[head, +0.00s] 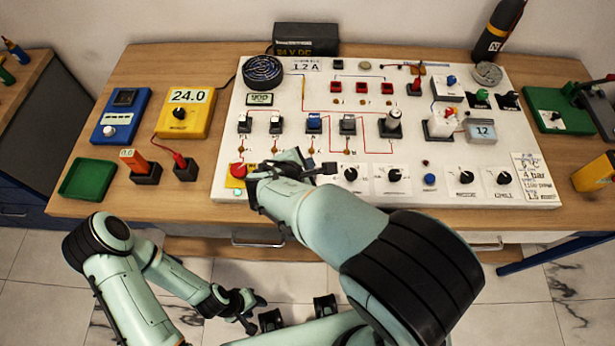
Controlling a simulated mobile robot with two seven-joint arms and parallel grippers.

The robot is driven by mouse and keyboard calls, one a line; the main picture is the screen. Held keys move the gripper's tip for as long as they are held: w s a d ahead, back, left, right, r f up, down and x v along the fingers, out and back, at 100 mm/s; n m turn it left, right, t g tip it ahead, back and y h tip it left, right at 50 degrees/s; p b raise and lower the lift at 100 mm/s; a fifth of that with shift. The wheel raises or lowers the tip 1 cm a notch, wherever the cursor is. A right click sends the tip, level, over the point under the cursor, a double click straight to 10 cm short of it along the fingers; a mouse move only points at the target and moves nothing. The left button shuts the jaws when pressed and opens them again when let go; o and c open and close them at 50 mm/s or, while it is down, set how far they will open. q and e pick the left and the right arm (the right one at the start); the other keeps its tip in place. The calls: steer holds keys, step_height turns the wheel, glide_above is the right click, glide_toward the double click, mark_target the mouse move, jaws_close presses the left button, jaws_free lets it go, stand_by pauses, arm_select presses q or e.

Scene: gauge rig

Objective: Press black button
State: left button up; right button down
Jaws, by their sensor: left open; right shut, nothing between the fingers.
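The white gauge board (300,84) lies on the wooden bench. I cannot make out the black button with certainty; the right hand and wrist cover part of the board's front row, between the red button (239,170) and the first black knob (350,174). My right gripper (322,170) is shut and empty, low over this front row; I cannot tell whether it touches anything. My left gripper (252,313) is open and empty, in front of the bench and well away from the board.
A blue button (430,179) and several black knobs stand along the front row. Upright switches (313,123) stand behind it. A green tray (87,179), a yellow meter (186,113) and a blue meter (120,115) lie left of the board. A black bottle (497,32) stands behind.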

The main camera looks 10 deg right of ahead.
steer(key=shift+f+b, duration=0.3)
steer(key=shift+f, duration=0.5)
arm_select(q)
steer(key=shift+s+f, duration=0.35)
steer(key=shift+f, duration=0.35)
stand_by(0.7)
steer(key=shift+s+f+b, duration=0.2)
steer(key=shift+f+b, duration=0.1)
steer(key=shift+f, duration=0.05)
arm_select(e)
steer(key=shift+f, duration=0.45)
arm_select(q)
steer(key=shift+s+f+b, duration=0.15)
steer(key=shift+f+b, duration=0.2)
steer(key=shift+f, duration=0.1)
arm_select(e)
steer(key=shift+f, duration=0.5)
arm_select(q)
steer(key=shift+r, duration=0.15)
arm_select(e)
steer(key=shift+r, duration=0.1)
arm_select(q)
steer(key=shift+w+r+p, duration=0.45)
steer(key=shift+r+p, duration=0.35)
arm_select(e)
steer(key=shift+w+r, duration=0.1)
steer(key=shift+r, duration=0.75)
steer(key=shift+r, duration=0.1)
